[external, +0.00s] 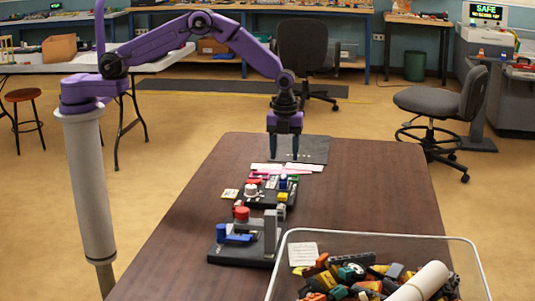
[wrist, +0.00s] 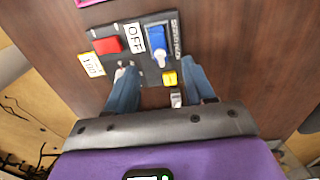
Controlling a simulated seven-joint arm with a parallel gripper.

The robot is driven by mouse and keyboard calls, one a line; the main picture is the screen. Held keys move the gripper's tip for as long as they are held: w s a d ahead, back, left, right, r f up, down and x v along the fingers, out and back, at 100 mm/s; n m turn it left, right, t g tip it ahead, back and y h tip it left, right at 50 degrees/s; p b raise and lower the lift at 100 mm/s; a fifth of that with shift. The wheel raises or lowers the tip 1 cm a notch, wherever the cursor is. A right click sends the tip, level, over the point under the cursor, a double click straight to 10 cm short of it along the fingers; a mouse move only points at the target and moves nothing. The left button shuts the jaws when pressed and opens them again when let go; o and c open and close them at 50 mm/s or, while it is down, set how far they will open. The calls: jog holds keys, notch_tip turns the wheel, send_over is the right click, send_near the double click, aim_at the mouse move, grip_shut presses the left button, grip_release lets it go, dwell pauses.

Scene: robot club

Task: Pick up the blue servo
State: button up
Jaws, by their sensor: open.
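The blue servo (wrist: 156,42), a small blue block with a white part at its near end, lies on a dark panel (wrist: 144,70) in the wrist view. A blue piece (external: 283,182) on the right of the middle black panel (external: 262,206) in the external view appears to be the same one. My gripper (external: 284,156) is open and empty, pointing down above the far part of the table. In the wrist view, my gripper (wrist: 160,74) has one finger left and one right of the panel's near part, with the servo ahead of the gap.
A yellow cube (wrist: 170,78) sits just nearer than the servo. A red block (wrist: 107,45) and an OFF label (wrist: 134,37) lie left. Nearer stands another black base with a red button (external: 242,213) and blue block (external: 236,238), then a bin (external: 377,236) of parts.

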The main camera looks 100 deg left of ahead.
aim_at(284, 174)
jog(key=shift+a+f, duration=0.15)
jog(key=shift+f, duration=3.4)
grip_shut()
